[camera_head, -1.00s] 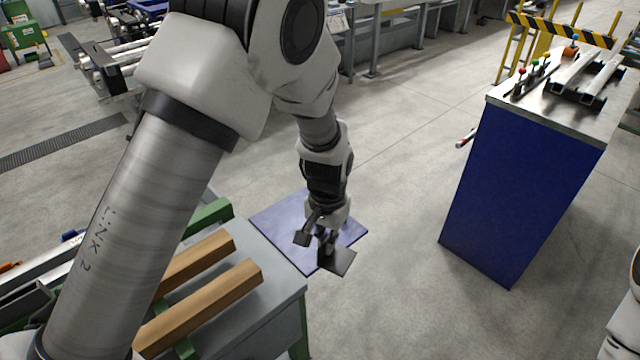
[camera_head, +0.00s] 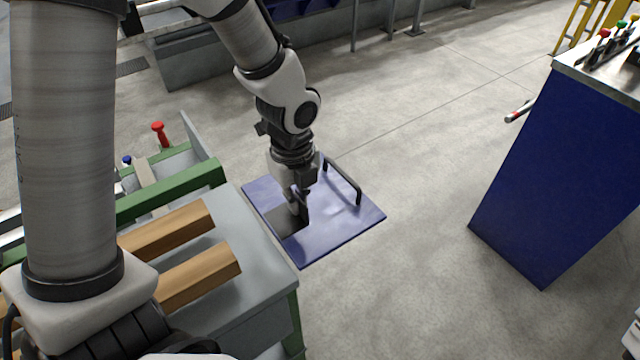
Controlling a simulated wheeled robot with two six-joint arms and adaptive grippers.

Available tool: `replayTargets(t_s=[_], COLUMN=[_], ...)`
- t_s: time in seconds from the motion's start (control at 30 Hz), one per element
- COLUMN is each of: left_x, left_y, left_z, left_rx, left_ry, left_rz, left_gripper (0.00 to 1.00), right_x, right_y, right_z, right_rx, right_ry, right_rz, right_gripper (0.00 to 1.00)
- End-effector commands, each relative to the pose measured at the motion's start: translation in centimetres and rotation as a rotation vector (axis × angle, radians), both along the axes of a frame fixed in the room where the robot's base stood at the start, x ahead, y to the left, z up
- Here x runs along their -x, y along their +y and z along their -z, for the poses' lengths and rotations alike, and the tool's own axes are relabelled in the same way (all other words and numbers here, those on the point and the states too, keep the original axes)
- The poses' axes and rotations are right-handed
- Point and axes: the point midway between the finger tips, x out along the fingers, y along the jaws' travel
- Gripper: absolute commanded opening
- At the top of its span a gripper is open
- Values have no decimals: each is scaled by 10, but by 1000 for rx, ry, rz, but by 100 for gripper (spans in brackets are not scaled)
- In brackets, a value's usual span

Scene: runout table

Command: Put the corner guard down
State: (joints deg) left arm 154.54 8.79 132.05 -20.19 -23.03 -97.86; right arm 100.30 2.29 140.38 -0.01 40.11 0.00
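The corner guard (camera_head: 285,222) is a small dark angled piece, with one flat face spread out over the left part of a blue panel (camera_head: 345,218). My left gripper (camera_head: 297,199) points down over the panel, its fingers on the guard's upright part. It looks shut on the guard, though the fingertips are partly hidden against the dark metal. I cannot tell whether the guard touches the panel or hangs just above it. My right gripper is not in view.
A black bar handle (camera_head: 343,180) stands on the panel behind the gripper. A grey-topped table (camera_head: 255,263) with wooden blocks (camera_head: 205,272) and a green rail (camera_head: 172,192) is close on the left. A blue cabinet (camera_head: 560,170) stands at the right. Bare floor lies between.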

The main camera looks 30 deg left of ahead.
Motion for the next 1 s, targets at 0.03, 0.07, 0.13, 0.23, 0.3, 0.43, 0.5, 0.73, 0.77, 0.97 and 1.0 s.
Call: replayTargets(t_s=[0.03, 0.07, 0.13, 0.23, 0.3, 0.43, 0.5, 0.73, 0.77, 0.97, 1.0], left_x=[-16, -26, -48, -72, -82, -97, -94, -94, -94, -94, -94], left_y=[1, 1, 2, 3, 4, 4, 4, 4, 4, 4, 4], left_z=[0, 2, 4, 7, 8, 11, 27, 44, 44, 47, 47], left_rx=[-2, -2, -1, -1, 0, -1, 0, 0, 0, 0, 0], left_ry=[0, -1, 0, 0, 1, 2, 6, 0, 0, 0, 0], left_rz=[-1, -2, -2, -2, -2, -3, -2, -3, -3, -3, -3], left_gripper=[0, 0, 0, 0, 0, 0, 0, 0, 0, 11, 25], right_x=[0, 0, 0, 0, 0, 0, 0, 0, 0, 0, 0], right_y=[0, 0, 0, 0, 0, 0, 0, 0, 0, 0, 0], right_z=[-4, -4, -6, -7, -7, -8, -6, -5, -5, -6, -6], right_rx=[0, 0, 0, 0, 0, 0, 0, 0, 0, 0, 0], right_ry=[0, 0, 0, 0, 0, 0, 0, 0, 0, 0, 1], right_rz=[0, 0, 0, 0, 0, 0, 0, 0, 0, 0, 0], right_gripper=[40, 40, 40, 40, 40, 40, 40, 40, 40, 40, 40])
